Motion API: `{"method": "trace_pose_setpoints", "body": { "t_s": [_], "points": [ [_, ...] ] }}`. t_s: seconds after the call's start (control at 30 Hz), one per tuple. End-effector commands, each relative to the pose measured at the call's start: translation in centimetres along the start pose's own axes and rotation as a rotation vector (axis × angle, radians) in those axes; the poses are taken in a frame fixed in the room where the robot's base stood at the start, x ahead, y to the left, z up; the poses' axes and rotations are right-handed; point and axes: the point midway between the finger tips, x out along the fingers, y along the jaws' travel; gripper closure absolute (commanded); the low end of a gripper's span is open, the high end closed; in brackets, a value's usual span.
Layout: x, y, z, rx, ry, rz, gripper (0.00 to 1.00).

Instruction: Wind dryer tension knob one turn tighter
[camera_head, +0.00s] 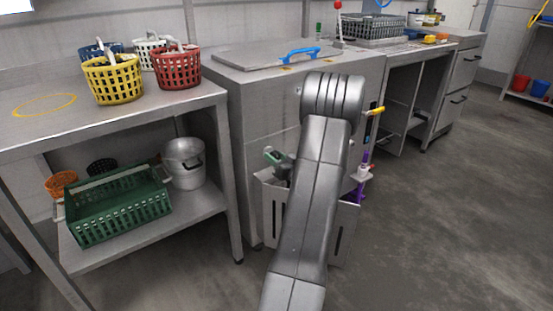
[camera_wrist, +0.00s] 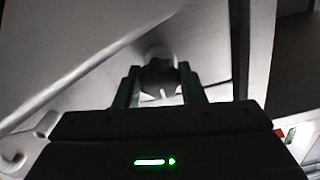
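The dark, lobed knob (camera_wrist: 158,75) is in the middle of the wrist view, with a pale mark at its lower side. My gripper (camera_wrist: 160,72) has one dark green finger on each side of it, and both look to be against its sides. The knob fills the gap between the fingers. The steel dryer cabinet (camera_head: 245,105) with a blue-handled lid (camera_head: 290,54) stands behind my arm.
A steel table (camera_head: 150,105) at left holds yellow (camera_head: 112,80), red (camera_head: 177,68) and other baskets. A green crate (camera_head: 118,207) and a pot (camera_head: 184,163) sit on its lower shelf. A bin (camera_head: 270,205) stands at the cabinet's front. The floor at right is clear.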

Motion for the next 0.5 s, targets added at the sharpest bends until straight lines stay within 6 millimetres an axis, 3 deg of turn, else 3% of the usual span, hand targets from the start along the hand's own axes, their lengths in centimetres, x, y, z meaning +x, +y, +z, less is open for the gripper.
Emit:
{"method": "trace_pose_setpoints", "body": {
  "t_s": [0.07,0.5],
  "points": [
    [-0.01,0.01,0.01,0.000,0.000,0.000,0.87],
    [-0.03,0.01,0.02,0.095,0.000,0.000,0.86]
  ]
}}
